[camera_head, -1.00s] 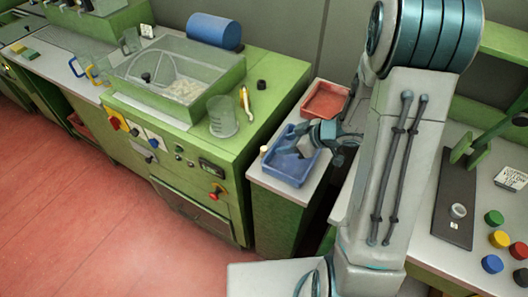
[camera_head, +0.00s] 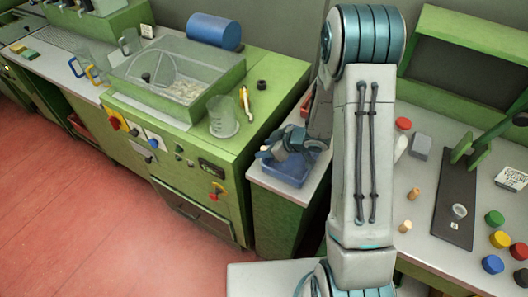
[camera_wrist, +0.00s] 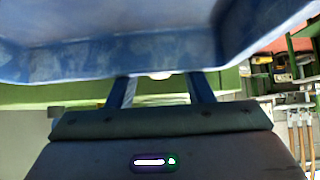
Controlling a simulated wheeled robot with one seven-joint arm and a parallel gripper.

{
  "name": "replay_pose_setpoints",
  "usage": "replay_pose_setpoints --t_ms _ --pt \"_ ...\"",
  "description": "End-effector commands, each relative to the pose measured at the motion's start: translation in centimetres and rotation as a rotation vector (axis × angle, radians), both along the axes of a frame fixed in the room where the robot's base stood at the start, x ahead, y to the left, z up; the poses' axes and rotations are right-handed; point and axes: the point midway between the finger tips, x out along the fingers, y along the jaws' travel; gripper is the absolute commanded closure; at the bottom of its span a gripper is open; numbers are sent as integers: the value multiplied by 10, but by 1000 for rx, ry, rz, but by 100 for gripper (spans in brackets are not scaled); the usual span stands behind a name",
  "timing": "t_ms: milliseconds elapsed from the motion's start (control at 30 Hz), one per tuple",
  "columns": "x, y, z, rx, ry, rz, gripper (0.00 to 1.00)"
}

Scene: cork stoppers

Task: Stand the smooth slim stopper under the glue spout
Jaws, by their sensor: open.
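My gripper (camera_head: 266,156) is open at the left rim of the blue tray (camera_head: 288,178), on the small side table. In the wrist view its two fingers (camera_wrist: 161,92) reach toward the tray's blue wall (camera_wrist: 110,62). A small pale piece (camera_wrist: 160,75), perhaps a stopper end, shows between them, mostly hidden by the tray rim. Two tan stoppers (camera_head: 414,193) (camera_head: 406,226) stand on the right bench; their surface detail is too small to judge. A green stand (camera_head: 470,150), perhaps the glue station, rises over a dark plate (camera_head: 452,228) with a small clear cup (camera_head: 459,211).
A green machine (camera_head: 190,130) with a glass beaker (camera_head: 223,118) stands left of the side table. A red tray (camera_head: 306,104) is partly hidden behind my arm. Several coloured knobs (camera_head: 495,218) line the right bench. A grey block (camera_head: 421,146) stands there too.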

Motion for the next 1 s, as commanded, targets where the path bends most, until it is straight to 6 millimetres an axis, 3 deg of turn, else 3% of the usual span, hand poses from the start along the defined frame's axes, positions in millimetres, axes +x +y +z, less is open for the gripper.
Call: replay_pose_setpoints --t_ms 100,267,300,767,1000 --pt "0 0 0 0 0 0 53" --pt "0 0 0 0 0 0 97" --pt "0 0 0 0 0 0 100" --pt "0 0 3 0 -1 -1 100" --pt "0 -1 22 1 -3 -1 100"
